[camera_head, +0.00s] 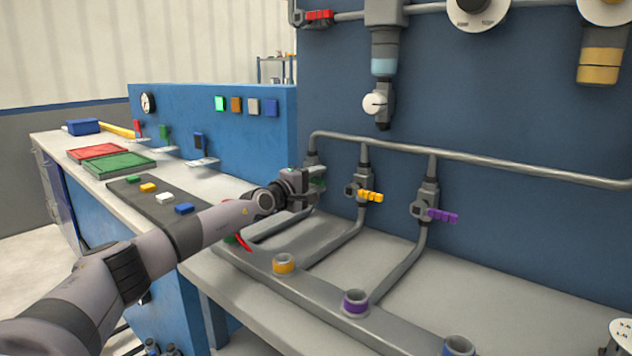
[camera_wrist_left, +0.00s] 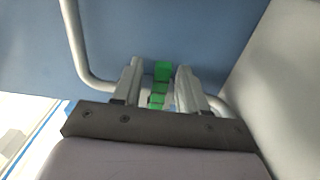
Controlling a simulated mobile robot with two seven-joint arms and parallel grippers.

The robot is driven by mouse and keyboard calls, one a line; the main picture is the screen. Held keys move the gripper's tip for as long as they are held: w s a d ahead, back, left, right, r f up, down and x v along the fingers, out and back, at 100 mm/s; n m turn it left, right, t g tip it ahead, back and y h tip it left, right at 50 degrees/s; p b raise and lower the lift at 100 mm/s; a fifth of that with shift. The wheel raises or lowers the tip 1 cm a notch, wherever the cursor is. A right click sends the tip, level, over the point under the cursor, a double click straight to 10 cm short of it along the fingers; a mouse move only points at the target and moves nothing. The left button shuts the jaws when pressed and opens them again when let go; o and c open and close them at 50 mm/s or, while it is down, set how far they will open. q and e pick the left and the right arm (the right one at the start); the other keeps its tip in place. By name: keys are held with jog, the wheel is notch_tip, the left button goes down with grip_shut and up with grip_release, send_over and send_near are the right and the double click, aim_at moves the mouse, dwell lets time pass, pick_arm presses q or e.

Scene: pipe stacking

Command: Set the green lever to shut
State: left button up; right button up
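The green lever (camera_wrist_left: 162,72) sits between the two fingers of my left gripper (camera_wrist_left: 158,84) in the left wrist view. The fingers stand apart on either side of it, with narrow gaps showing. In the head view my left gripper (camera_head: 310,186) is at the leftmost valve on the blue panel, and only a bit of the green lever (camera_head: 318,183) shows between the fingers. The valve body is mostly hidden behind the gripper, so the lever's angle on the pipe is hard to tell. My right gripper is not in view.
A yellow lever (camera_head: 370,196) and a purple lever (camera_head: 441,215) are on valves to the right. A grey pipe (camera_head: 480,160) runs above them. A manifold with an orange collar (camera_head: 284,263) and a purple collar (camera_head: 355,302) lies below. A red lever (camera_head: 243,241) is near my forearm.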

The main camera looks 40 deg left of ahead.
aim_at(314, 180)
pick_arm(q)
jog(key=shift+s+r+p, duration=0.1)
jog(key=shift+s+p, duration=0.2)
jog(key=shift+p, duration=0.2)
jog(key=s+p, duration=0.4)
jog(key=s, duration=0.1)
jog(key=shift+s+d+p, duration=0.15)
jog(key=shift+p, duration=0.15)
jog(key=shift+s+d, duration=0.1)
jog(key=shift+s, duration=0.55)
